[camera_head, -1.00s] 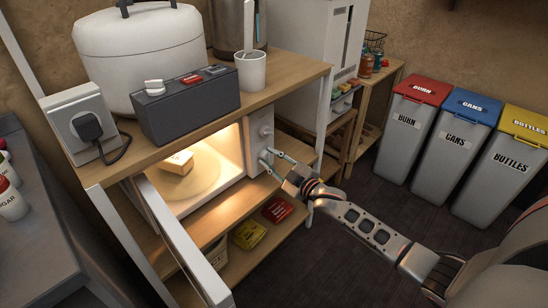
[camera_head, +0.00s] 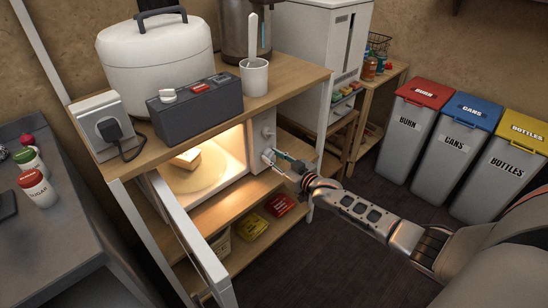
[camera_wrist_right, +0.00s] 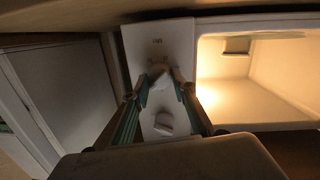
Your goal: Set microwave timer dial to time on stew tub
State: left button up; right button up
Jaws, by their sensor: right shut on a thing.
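The microwave (camera_head: 222,182) stands on the shelf below the counter, its door (camera_head: 188,240) open and its inside lit. The stew tub (camera_head: 186,158), a small pale box, sits inside on the turntable; its writing is too small to read. The control panel (camera_head: 262,128) at the opening's right has an upper knob (camera_head: 267,132) and a lower dial. My right gripper (camera_head: 268,158) is shut on the lower dial (camera_wrist_right: 157,77), between its fingertips in the right wrist view. The other knob (camera_wrist_right: 165,123) also shows there. The dial's setting cannot be read. My left gripper is out of view.
Above the microwave are a white cooker (camera_head: 155,50), a dark box with switches (camera_head: 195,105) and a white cup (camera_head: 254,77). A grey table with jars (camera_head: 37,188) is at left. Three bins (camera_head: 465,140) stand at right. The floor before the shelves is clear.

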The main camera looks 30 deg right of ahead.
dwell(0.4)
jog(key=o, duration=1.1)
jog(key=s+d+r, duration=0.1)
jog(key=s, duration=1.1)
jog(key=shift+d, duration=0.2)
